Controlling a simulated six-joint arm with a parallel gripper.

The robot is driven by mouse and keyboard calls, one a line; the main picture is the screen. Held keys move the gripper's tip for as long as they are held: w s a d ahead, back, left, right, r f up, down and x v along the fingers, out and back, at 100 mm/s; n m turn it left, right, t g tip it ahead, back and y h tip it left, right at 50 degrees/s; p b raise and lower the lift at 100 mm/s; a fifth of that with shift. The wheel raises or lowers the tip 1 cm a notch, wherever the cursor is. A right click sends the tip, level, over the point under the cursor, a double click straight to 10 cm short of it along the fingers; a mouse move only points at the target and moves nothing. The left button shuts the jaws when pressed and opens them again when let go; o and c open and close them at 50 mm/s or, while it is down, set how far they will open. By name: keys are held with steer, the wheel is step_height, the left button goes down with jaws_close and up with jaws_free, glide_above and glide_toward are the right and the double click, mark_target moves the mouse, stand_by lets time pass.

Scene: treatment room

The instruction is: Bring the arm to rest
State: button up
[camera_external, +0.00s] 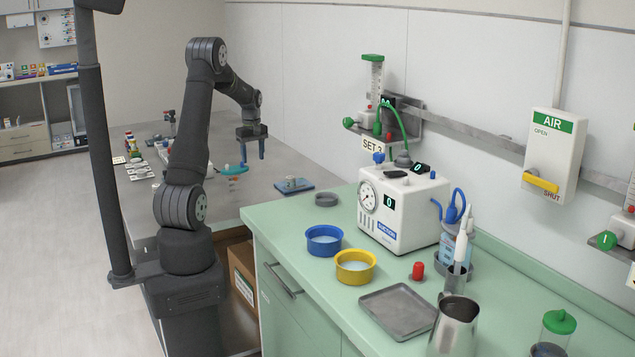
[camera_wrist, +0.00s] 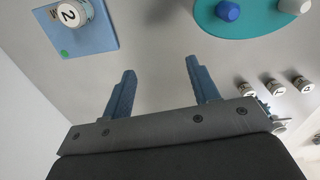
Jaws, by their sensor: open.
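My gripper (camera_external: 252,149) is raised above the grey table (camera_external: 300,163), its fingers pointing down. In the wrist view my gripper (camera_wrist: 160,85) shows two blue fingers spread apart with nothing between them. My arm rises from its base and bends over the table toward the back wall. A blue square mat (camera_wrist: 93,30) with a white container marked 2 (camera_wrist: 70,13) lies beyond the left finger. A teal round stand (camera_wrist: 255,18) with a blue knob on it lies beyond the right finger.
Several white numbered containers (camera_wrist: 279,88) stand right of the gripper in the wrist view. The green counter (camera_external: 300,290) holds a blue bowl (camera_external: 324,240), a yellow bowl (camera_external: 355,267), a white gauge machine (camera_external: 401,208), a grey tray (camera_external: 398,311) and a metal jug (camera_external: 455,325). A dark pole (camera_external: 100,150) stands left of my arm.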

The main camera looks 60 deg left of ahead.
steer(key=s+a+f, duration=0.1)
steer(key=a+f, duration=0.1)
steer(key=a, duration=0.1)
steer(key=s+a+f, duration=0.2)
steer(key=a+f, duration=0.1)
steer(key=a, duration=0.1)
steer(key=s+a+f, duration=0.2)
steer(key=a, duration=0.1)
steer(key=shift+a+f, duration=0.15)
steer(key=shift+a, duration=0.05)
steer(key=shift+d, duration=0.1)
steer(key=w+d+r+m, duration=0.1)
steer(key=w+d+r, duration=0.3)
steer(key=d, duration=0.4)
steer(key=w+d+r+m, duration=0.2)
steer(key=w+d+r, duration=0.1)
steer(key=w+d, duration=0.3)
steer(key=shift+w+d+r+m, duration=0.3)
steer(key=shift+d+r, duration=0.1)
steer(key=shift+d, duration=0.75)
